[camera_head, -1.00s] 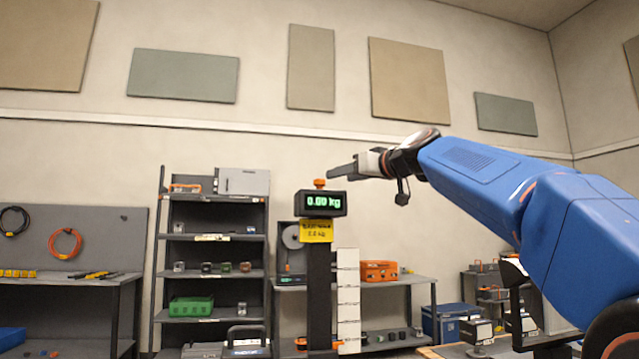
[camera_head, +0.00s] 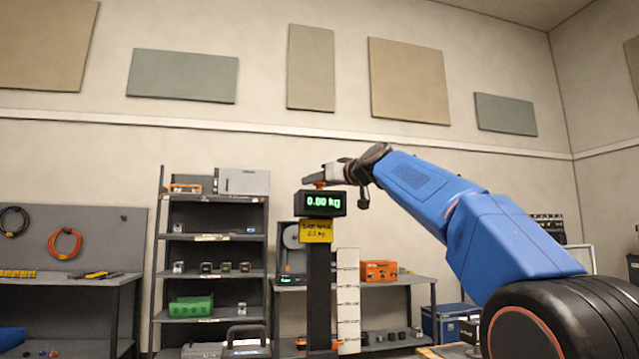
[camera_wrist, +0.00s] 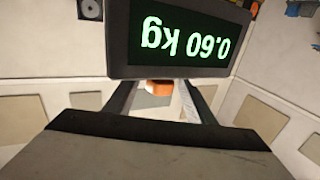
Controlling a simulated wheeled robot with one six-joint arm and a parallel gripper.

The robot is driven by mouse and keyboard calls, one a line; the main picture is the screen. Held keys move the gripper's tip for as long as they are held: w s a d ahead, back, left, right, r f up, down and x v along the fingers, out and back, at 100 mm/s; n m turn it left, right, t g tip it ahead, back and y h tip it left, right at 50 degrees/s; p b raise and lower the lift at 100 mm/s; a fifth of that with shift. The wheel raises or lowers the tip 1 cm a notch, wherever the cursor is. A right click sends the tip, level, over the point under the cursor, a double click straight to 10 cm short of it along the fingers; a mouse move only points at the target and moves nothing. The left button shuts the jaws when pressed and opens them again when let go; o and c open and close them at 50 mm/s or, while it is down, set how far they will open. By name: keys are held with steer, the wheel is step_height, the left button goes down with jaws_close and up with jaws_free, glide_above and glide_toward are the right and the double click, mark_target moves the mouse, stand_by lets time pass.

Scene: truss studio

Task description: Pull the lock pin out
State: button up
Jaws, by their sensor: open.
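An orange knob (camera_head: 319,185), which looks like the lock pin's head, sits on top of the black display box on the dark post. My gripper (camera_head: 316,179) reaches in from the right, at the knob's height, and partly covers it. In the wrist view my gripper's two fingers (camera_wrist: 160,92) are apart, with the orange knob (camera_wrist: 155,87) seen between them near the tips. I cannot tell whether they touch it. The pin's shaft is hidden. The green digits on the display (camera_wrist: 180,35) read 0.60 kg, upside down in the wrist view.
A yellow sign (camera_head: 316,231) hangs under the display on the post. Behind it stand a grey shelf rack (camera_head: 210,237) and a bench with an orange case (camera_head: 379,270). A stack of white boxes (camera_head: 347,300) is right of the post.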

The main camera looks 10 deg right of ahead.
jaws_close()
steer(key=shift+r, duration=1.8)
jaws_free()
steer(key=shift+s, duration=0.1)
steer(key=shift+d, duration=0.1)
steer(key=v, duration=1.7)
steer(key=shift+s+d+f, duration=0.1)
steer(key=shift+s+f, duration=0.05)
